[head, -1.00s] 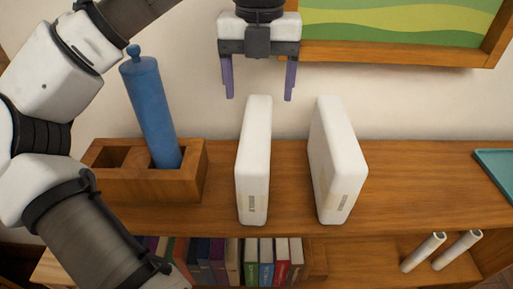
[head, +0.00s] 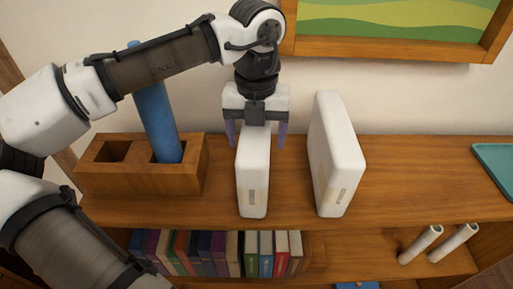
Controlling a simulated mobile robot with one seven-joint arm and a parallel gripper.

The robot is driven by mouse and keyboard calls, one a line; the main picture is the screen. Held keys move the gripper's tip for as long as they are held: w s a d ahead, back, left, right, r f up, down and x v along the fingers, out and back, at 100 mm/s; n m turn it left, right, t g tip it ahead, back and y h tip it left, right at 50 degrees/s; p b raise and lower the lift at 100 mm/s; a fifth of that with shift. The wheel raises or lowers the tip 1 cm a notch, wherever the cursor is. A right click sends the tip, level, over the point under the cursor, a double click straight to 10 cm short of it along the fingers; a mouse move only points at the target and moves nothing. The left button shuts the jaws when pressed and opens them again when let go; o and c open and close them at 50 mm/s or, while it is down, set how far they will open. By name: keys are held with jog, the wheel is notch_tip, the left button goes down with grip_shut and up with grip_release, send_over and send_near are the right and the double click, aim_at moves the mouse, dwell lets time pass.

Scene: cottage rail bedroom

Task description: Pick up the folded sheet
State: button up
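Two white, rounded, slab-like pieces with small labels stand upright on the wooden shelf; either could be the folded sheet, and I cannot tell which one is meant. The left white slab (head: 254,180) is below my gripper (head: 257,139). The right white slab (head: 336,155) stands apart from it, leaning slightly. My gripper is open, pointing down, with one purple finger on each side of the left slab's upper end. Gaps show between the fingers and the slab. The gripper's body hides the slab's top far edge.
A wooden holder (head: 105,180) at left carries a blue cylinder (head: 156,125), partly behind my arm. Books (head: 265,254) and two white tubes (head: 421,244) are on the lower shelf. A teal tray (head: 495,165) lies far right. A framed picture (head: 400,45) hangs above. Shelf between right slab and tray is clear.

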jog(key=c, duration=1.5)
jog(key=shift+o, duration=0.2)
jog(key=shift+d+r+p, duration=0.1)
jog(key=shift+r+p, duration=0.15)
jog(key=shift+p, duration=0.1)
